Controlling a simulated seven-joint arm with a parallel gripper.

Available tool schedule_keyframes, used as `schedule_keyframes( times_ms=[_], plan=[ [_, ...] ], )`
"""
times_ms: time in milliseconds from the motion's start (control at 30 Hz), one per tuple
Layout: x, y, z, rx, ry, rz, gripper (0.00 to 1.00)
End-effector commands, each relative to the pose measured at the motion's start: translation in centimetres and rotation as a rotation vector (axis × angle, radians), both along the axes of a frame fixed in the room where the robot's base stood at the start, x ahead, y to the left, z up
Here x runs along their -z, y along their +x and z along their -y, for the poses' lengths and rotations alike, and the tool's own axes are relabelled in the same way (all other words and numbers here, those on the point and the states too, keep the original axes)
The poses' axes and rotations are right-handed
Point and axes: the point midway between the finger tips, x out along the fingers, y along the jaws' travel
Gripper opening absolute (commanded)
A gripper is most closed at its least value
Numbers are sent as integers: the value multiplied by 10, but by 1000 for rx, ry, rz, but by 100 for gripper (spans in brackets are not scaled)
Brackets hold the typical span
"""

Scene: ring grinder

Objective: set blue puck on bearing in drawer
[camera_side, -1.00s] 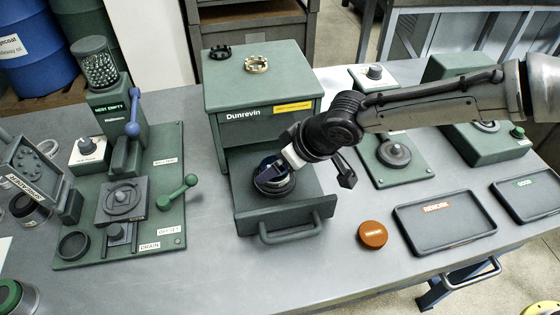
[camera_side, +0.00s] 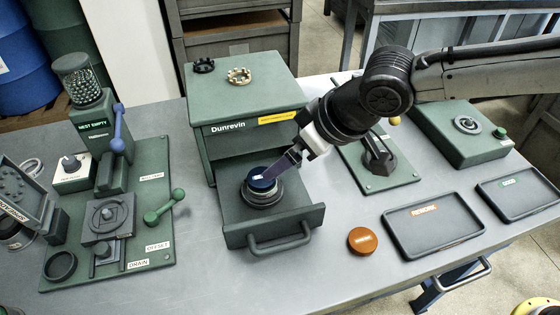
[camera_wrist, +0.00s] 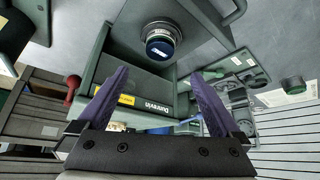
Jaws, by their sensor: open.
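The blue puck (camera_side: 262,180) sits on top of the dark round bearing (camera_side: 263,195) in the open drawer (camera_side: 290,215) of the green Dunrevin cabinet (camera_side: 240,143). In the wrist view the blue puck (camera_wrist: 160,48) shows centred on the bearing (camera_wrist: 159,33). My gripper (camera_side: 284,166) is up and to the right of the puck in the side view, pointing down and left. In the wrist view its two purple fingers (camera_wrist: 160,92) are wide apart with nothing between them, and the puck lies beyond them.
A dark ring (camera_side: 203,65) and a cream ring (camera_side: 239,76) lie on the cabinet top. An orange puck (camera_side: 362,240) and the rework tray (camera_side: 432,224) are to the right of the drawer. The green fixture plate (camera_side: 150,230) stands at the left.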

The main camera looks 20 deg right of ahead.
Motion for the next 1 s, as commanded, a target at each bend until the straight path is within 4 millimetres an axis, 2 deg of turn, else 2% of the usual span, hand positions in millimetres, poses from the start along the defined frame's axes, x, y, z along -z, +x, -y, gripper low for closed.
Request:
schedule_keyframes(
  times_ms=[133,400,467,533,567,667,700,767,800,900,1000],
  plan=[
    [-9,-5,3,-1,0,0,100],
    [-11,-6,5,1,0,0,100],
    [-14,-5,11,9,1,1,100],
    [-23,-4,32,35,-1,1,100],
    [-29,-4,46,53,-2,0,100],
    [-50,-11,109,132,-7,-5,100],
    [-58,-19,140,171,-10,-7,100],
    [-67,-36,186,230,-15,-14,100],
    [-71,-50,214,269,-18,-19,100],
    [-74,-93,275,363,-22,-32,100],
    [-67,-140,318,448,-25,-46,100]
  ],
)
